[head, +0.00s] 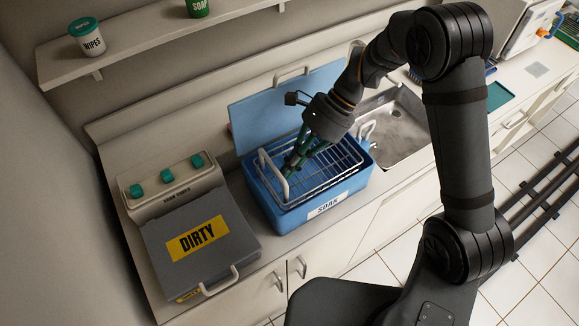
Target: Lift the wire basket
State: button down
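The wire basket (322,178) is a silvery wire rack inside the blue tub (290,218) labelled SOAK, in the middle of the head view. A white loop handle (273,176) stands up at its left end, and another white loop (366,131) shows at the right end. My gripper (292,168) points down over the left half of the basket, its dark green fingers just right of the left handle. Whether the fingers touch the basket is unclear. The arm hides part of the basket's back and right side.
The tub's blue lid (284,104) stands open behind it. A grey box marked DIRTY (205,245) sits to the left, with a green-knobbed panel (170,190) behind. A sink (398,128) lies to the right. A shelf (150,40) with wipes and soap hangs above.

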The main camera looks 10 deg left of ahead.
jog(key=shift+s+a+r, duration=0.1)
jog(key=shift+a+r, duration=0.05)
jog(key=f+b, duration=0.2)
jog(key=f, duration=0.1)
jog(key=f+b, duration=0.1)
jog(key=b, duration=0.1)
jog(key=shift+d+f, duration=0.25)
jog(key=shift+d, duration=0.05)
jog(key=v, duration=1)
jog(key=shift+w+d+r+b, duration=0.2)
jog(key=shift+w+b, duration=0.1)
jog(key=shift+b, duration=0.05)
